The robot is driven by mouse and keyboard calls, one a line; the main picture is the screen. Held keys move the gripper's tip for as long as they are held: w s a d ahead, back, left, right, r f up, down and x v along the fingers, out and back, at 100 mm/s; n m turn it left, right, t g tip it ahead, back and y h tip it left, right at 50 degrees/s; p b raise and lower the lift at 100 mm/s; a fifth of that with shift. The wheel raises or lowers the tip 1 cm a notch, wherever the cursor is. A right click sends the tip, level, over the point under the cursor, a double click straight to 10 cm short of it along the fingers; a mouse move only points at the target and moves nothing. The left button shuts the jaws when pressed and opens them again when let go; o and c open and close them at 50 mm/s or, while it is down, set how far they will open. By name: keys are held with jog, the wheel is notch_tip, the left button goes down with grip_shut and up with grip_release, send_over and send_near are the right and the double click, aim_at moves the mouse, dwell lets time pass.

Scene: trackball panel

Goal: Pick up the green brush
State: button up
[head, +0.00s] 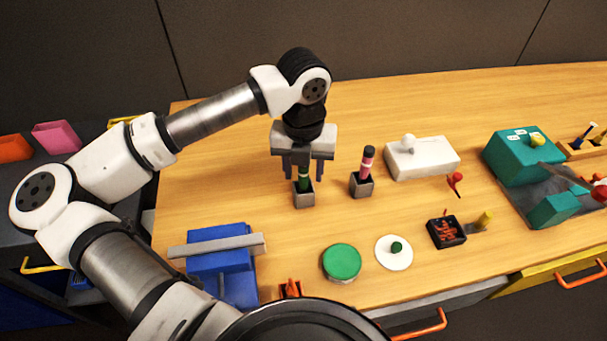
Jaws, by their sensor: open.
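The green brush (304,182) stands upright in a small grey square holder (304,199) on the wooden table. Its upper part is hidden by my gripper (304,174). My gripper points straight down over the brush, with its fingers apart on either side of it. I cannot tell whether the fingers touch the brush.
A pink brush (367,165) with a dark top stands in a similar holder (361,187) just to the right. Farther right is a white box (430,160) with a white ball. A green disc (342,262) and a blue block (222,262) lie nearer the front.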

jog(key=shift+f, duration=0.85)
jog(key=shift+c, duration=0.4)
grip_shut()
jog(key=shift+r, duration=0.15)
notch_tip(320, 180, up, 20)
jog(key=b, duration=0.2)
